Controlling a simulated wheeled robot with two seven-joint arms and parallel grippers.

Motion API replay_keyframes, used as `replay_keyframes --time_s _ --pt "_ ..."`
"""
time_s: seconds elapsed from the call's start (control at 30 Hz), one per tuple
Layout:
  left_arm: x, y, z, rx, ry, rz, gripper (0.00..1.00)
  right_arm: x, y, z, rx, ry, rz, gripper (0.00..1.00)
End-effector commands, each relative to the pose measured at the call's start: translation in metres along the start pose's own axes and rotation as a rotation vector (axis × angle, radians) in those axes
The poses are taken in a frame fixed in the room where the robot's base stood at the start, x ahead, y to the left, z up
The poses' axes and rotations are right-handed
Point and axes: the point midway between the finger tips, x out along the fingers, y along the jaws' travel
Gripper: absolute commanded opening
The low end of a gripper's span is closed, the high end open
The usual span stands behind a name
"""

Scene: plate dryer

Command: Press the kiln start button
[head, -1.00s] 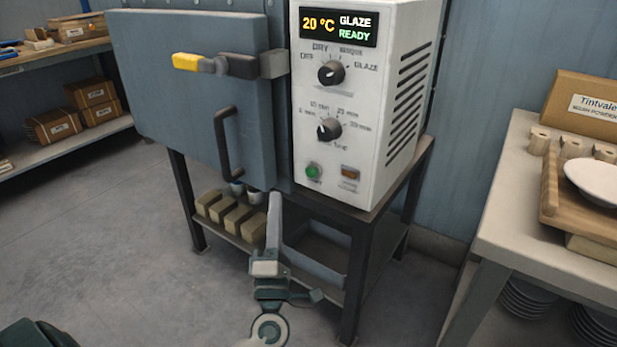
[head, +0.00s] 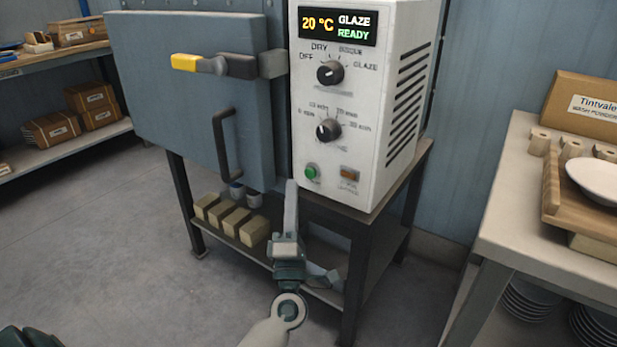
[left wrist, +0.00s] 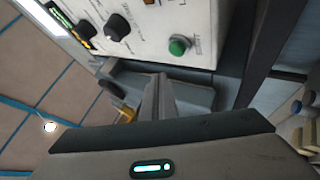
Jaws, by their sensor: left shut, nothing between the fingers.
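The green start button (head: 311,172) sits low on the left of the white control box (head: 336,110). It also shows in the left wrist view (left wrist: 179,46), above and right of my fingertips. The display (head: 338,23) reads 20 °C, GLAZE, READY. My left gripper (head: 291,184) is shut and empty, its fingers pointing up just below and left of the button. In the left wrist view its fingers (left wrist: 158,82) appear apart from the button. My right gripper is not in view.
A brown rocker switch (head: 349,174) is right of the button, with two knobs (head: 330,73) above. The kiln door (head: 190,90), with its black handle (head: 226,145), is shut at left. A table with plates (head: 497,228) stands at right.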

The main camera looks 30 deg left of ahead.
Motion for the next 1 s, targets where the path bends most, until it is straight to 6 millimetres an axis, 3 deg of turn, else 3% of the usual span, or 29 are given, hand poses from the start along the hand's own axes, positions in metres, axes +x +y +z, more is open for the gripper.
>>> replay_keyframes --time_s 0.33,1.0 --pt "0.019 -0.013 0.014 -0.001 0.000 0.000 0.00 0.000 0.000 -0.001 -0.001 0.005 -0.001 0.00" --pt "0.021 -0.015 0.015 0.000 -0.001 0.000 0.00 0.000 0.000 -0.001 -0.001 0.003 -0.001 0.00"
